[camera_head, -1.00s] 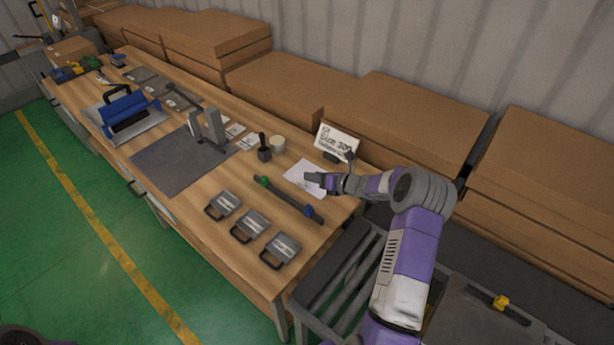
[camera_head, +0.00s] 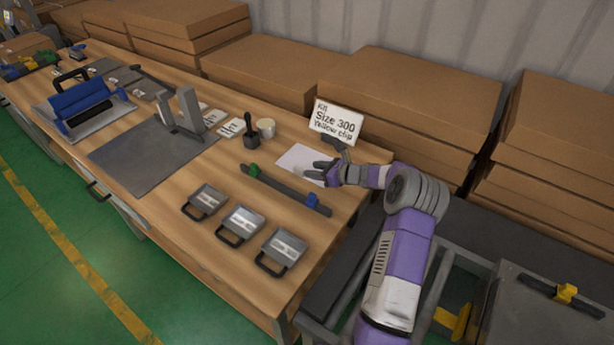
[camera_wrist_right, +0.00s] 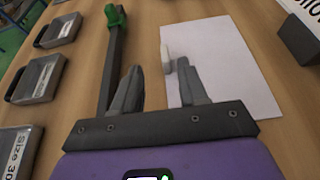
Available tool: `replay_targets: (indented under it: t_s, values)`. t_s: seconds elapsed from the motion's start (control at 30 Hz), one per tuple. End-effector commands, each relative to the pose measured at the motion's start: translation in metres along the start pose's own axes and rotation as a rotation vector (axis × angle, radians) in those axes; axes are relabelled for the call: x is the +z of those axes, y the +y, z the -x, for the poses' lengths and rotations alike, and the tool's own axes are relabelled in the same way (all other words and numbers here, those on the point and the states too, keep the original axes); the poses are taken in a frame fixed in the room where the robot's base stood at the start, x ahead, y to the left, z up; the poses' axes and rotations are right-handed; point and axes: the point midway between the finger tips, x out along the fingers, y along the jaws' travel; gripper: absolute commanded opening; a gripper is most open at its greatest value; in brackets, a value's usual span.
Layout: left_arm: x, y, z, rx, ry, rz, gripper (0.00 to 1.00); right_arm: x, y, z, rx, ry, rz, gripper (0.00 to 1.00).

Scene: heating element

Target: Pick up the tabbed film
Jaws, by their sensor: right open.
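A flat white sheet (camera_head: 295,158), which seems to be the film, lies on the wooden table below the sign. In the right wrist view the white sheet (camera_wrist_right: 235,70) has a small pale tab-like piece (camera_wrist_right: 165,57) at its left edge. My right gripper (camera_head: 320,171) is over the near right part of the sheet. In the right wrist view the right gripper (camera_wrist_right: 158,78) is open, with nothing held. Its right finger overlaps the sheet in the picture and its left finger is over bare wood. My left gripper is out of view.
A dark bar (camera_head: 285,190) with green and blue clips lies beside the sheet. Several handled grey trays, including one (camera_head: 281,250), stand near the front edge. A sign (camera_head: 336,122) reading "Size 300 Yellow clip" stands behind. A black-handled stamp (camera_head: 251,133) and round tin (camera_head: 266,127) are left.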

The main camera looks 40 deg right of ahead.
Motion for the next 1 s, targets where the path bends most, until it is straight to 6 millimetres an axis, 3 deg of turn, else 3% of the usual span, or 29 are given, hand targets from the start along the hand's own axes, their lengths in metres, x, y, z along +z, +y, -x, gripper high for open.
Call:
replay_targets:
  t_s: [0.03,0.13,0.47,0.7,1.0]
  values:
    - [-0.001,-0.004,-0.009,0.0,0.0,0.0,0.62,-0.009,0.0,-0.004,0.0,-0.001,0.0,0.43]
    - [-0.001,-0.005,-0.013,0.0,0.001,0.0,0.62,-0.013,0.0,-0.007,0.0,-0.001,0.0,0.43]
    - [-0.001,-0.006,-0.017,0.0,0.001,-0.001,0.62,-0.012,-0.002,-0.039,0.001,-0.002,0.0,0.43]
    - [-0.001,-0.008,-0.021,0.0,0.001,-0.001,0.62,-0.012,-0.005,-0.073,0.002,-0.003,0.0,0.43]
    - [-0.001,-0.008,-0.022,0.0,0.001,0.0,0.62,-0.011,-0.006,-0.081,-0.001,-0.001,-0.001,0.43]
